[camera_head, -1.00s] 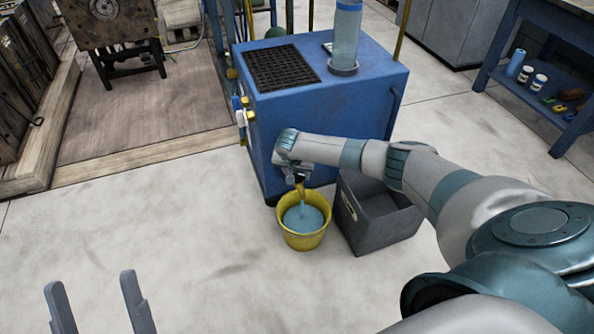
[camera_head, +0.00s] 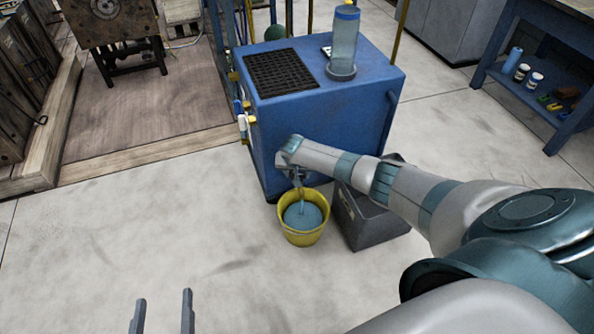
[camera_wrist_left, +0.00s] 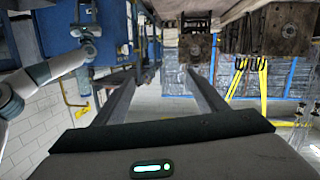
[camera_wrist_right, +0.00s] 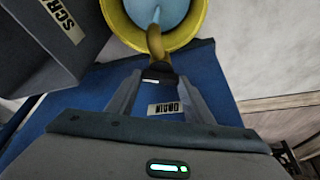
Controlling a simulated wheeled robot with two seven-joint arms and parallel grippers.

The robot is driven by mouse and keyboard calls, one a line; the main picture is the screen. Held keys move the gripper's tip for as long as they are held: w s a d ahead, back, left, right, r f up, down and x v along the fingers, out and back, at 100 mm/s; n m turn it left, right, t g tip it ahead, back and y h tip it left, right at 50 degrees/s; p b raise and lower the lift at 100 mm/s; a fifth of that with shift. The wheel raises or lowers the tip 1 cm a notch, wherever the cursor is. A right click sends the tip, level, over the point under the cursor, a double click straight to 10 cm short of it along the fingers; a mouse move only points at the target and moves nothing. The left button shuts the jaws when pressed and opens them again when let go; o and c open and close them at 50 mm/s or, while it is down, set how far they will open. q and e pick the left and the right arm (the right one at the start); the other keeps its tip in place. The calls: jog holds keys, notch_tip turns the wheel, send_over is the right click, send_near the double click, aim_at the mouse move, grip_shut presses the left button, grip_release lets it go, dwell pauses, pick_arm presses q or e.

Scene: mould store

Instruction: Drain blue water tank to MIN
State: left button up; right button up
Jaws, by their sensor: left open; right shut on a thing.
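The blue water tank (camera_head: 325,125) stands on the floor at upper middle in the head view. A slim gauge with yellow fittings (camera_head: 243,122) is on its left side; the level is too small to read. A yellow bucket (camera_head: 304,238) below the tank's front holds blue water. My right gripper (camera_head: 297,176) is at the tank's low front; in the right wrist view it is shut on the drain tap (camera_wrist_right: 157,73), near an upside-down "DRAIN" label (camera_wrist_right: 167,108). Water runs from the brass spout (camera_wrist_right: 155,42) into the bucket. My left gripper (camera_head: 162,312) is open and empty.
A dark grey bin (camera_head: 368,222) stands right of the bucket; its label begins "SCR" in the right wrist view. A clear cylinder (camera_head: 344,45) and a black grate (camera_head: 281,72) are on the tank top. A blue shelf table (camera_head: 545,110) is upper right. Floor at lower left is clear.

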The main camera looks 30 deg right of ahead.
jog(key=shift+n+p, duration=0.3)
jog(key=shift+p, duration=0.35)
jog(key=shift+n+p, duration=0.3)
jog(key=shift+d+n+t+y+p, duration=0.1)
jog(key=shift+n+t+y+p, duration=0.25)
jog(key=shift+n, duration=0.25)
jog(key=shift+s+n+y, duration=0.1)
jog(key=shift+n+y, duration=0.15)
jog(key=shift+n, duration=0.25)
pick_arm(q)
jog(key=s+a+f+g+y, duration=0.2)
jog(key=s+f+g, duration=0.3)
jog(key=f, duration=0.4)
jog(key=shift+s+a+g, duration=0.2)
jog(key=shift+a+g, duration=0.6)
jog(key=shift+g, duration=0.1)
pick_arm(e)
jog(key=shift+n, duration=0.6)
pick_arm(q)
jog(key=shift+f, duration=0.1)
pick_arm(e)
jog(key=shift+y, duration=0.3)
jog(key=o, duration=1.1)
jog(key=shift+c, duration=0.2)
pick_arm(q)
jog(key=shift+a, duration=0.1)
